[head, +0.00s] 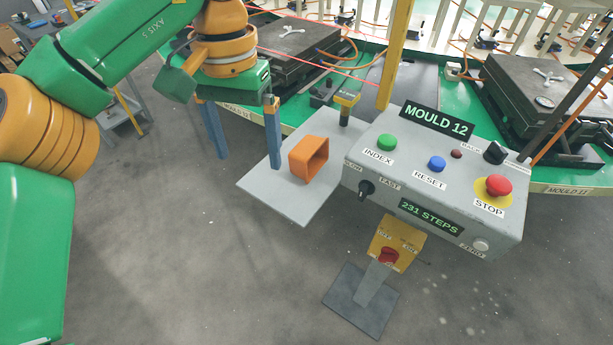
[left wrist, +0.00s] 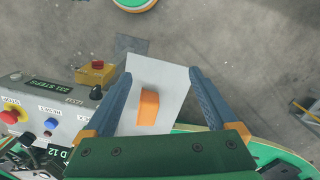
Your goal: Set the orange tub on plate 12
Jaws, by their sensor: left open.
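The orange tub (head: 309,158) stands on a pale grey shelf plate (head: 300,207) to the left of the control box. It looks like a small box with an open side. It also shows in the left wrist view (left wrist: 148,107), between the fingers. My left gripper (head: 246,160) is open, with blue fingers spread above the shelf, beside the tub in the head view. Nothing is between its fingertips. The control box display (head: 437,121) reads MOULD 12. My right gripper is not in view.
The grey control box (head: 400,165) stands right of the shelf, with green, blue and red buttons. A yellow post (head: 394,60) rises behind it. A yellow switch box (head: 397,243) is on a stand below. Another mould plate (head: 285,50) is further left on the carousel.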

